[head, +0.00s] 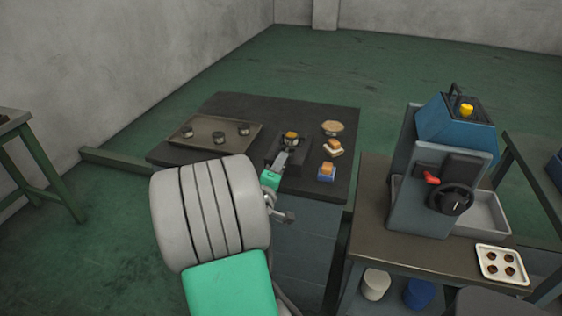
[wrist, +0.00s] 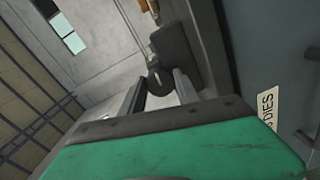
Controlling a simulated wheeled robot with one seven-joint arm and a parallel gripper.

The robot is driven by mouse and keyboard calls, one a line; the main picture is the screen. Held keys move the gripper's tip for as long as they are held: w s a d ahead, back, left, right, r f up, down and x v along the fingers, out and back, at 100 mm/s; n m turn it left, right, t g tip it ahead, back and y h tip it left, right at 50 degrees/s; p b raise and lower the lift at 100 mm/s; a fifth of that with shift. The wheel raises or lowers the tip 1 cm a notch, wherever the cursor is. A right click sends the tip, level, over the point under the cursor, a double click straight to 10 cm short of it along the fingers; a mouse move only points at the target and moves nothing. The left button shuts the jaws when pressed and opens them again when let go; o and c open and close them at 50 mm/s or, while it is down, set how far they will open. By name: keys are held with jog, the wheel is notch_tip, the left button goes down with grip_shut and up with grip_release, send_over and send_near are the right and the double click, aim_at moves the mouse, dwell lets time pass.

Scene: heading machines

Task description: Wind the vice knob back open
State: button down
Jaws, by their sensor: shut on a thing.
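The vice (head: 303,155) is a dark block on the dark bench top, with a small orange-brown piece (head: 291,135) at its top. My gripper (head: 281,160) reaches to its near side, and its fingers hide the knob in the head view. In the wrist view, a dark round knob (wrist: 158,82) sits between the fingertips of my gripper (wrist: 160,90), in front of a dark block (wrist: 175,52). The fingers are shut on this knob. How far the vice jaws are apart cannot be told.
A tray (head: 215,130) with several dark round pieces lies at the left of the bench top (head: 240,103). Right of the vice are a blue block (head: 326,175) with an orange-brown top and two tan items. A blue machine (head: 455,125) stands on the right table. A "DIES" label (wrist: 268,115) is close by.

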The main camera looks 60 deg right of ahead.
jog(key=shift+w+f+n+p, duration=0.15)
jog(key=shift+n+p, duration=0.15)
jog(key=shift+n, duration=0.6)
jog(key=c, duration=1.3)
grip_release()
jog(key=shift+a, duration=0.1)
jog(key=shift+c, duration=0.2)
jog(key=shift+o, duration=0.9)
jog(key=shift+w+a, duration=0.1)
jog(key=shift+o, duration=1.3)
